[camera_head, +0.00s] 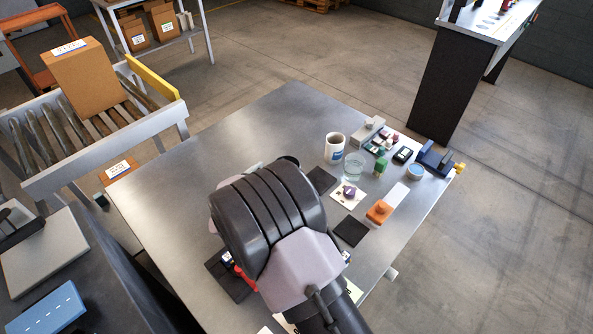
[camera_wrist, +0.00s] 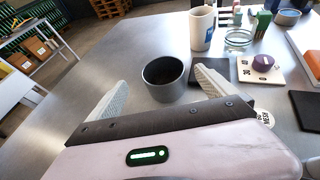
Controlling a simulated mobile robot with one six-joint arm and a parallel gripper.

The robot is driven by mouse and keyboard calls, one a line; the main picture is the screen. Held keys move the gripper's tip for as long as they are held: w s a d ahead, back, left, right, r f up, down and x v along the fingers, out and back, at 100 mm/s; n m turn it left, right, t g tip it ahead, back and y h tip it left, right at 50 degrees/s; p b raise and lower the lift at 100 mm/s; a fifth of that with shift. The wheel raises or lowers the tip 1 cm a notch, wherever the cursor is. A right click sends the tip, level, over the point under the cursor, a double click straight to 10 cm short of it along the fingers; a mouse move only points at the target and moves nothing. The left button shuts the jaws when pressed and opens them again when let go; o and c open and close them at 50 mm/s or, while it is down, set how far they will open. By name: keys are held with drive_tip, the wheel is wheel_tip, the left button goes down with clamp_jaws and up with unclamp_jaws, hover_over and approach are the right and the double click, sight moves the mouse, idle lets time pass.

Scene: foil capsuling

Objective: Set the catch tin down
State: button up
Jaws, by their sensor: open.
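The catch tin, a dark grey round open cup (camera_wrist: 165,86), stands upright on the metal table in the wrist view, just beyond and between my fingers. Its inside looks dark and empty. My gripper (camera_wrist: 159,76) is open, with a pale ribbed finger on each side of the tin and a visible gap to the left one; the right one is close to the wall. In the head view my arm covers most of the gripper, and only the tin's dark rim (camera_head: 289,160) shows past it.
A dark square mat (camera_head: 321,180) lies right of the tin. Beyond are a white mug (camera_head: 335,146), a glass (camera_head: 354,166), a purple piece on a white card (camera_head: 349,192), an orange block (camera_head: 379,212) and a blue bowl (camera_head: 416,171). The table's far left (camera_head: 240,130) is bare.

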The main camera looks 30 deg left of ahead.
drive_tip(key=b+x, duration=0.1)
drive_tip(key=x, duration=0.4)
drive_tip(key=b+x, duration=0.1)
drive_tip(key=x, duration=0.5)
drive_tip(key=shift+w+d+f+b, duration=0.2)
drive_tip(key=shift+w+f+b, duration=0.05)
drive_tip(key=shift+f+b, duration=0.1)
drive_tip(key=shift+s+r, duration=0.1)
drive_tip(key=shift+r, duration=0.05)
drive_tip(key=shift+c, duration=0.3)
